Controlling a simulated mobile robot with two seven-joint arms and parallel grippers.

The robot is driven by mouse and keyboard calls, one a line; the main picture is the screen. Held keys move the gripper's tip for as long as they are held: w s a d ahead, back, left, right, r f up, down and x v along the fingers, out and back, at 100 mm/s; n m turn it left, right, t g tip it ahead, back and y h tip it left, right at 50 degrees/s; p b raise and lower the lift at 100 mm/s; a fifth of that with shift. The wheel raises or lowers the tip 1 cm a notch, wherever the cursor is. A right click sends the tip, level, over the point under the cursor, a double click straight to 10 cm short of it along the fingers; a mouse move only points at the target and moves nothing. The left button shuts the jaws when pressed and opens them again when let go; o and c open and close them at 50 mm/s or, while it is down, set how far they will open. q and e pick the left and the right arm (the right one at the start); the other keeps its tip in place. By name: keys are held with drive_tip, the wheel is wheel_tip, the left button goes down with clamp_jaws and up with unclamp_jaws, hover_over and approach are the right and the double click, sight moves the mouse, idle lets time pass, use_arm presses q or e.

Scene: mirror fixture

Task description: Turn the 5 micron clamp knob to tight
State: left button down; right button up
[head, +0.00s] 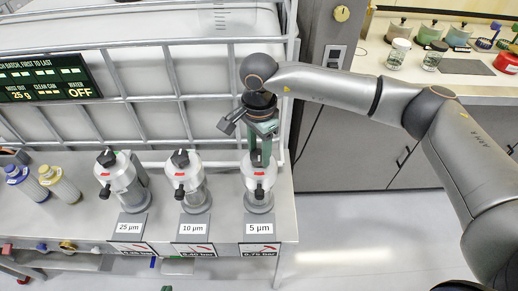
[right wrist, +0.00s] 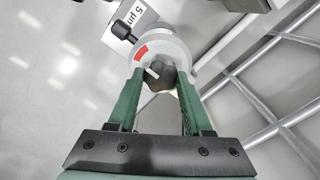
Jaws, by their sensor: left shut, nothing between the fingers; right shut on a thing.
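The 5 µm filter housing (head: 258,185) stands at the right end of the bench row, with a red mark on its pale top. Its black clamp knob (right wrist: 161,76) shows in the right wrist view, with a white pointer line a little below the red mark (right wrist: 140,52). My right gripper (head: 260,157) reaches down from above, its green fingers on either side of the knob and shut on it. In the right wrist view the fingers (right wrist: 158,92) flank the knob. Only a green tip of my left gripper (head: 166,288) shows at the bottom edge, shut and empty.
The 10 µm housing (head: 188,186) and 25 µm housing (head: 124,186) stand to the left, each with a black knob. A caged white tank (head: 140,90) rises behind. Open floor (head: 370,230) lies at right.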

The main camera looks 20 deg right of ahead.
clamp_jaws()
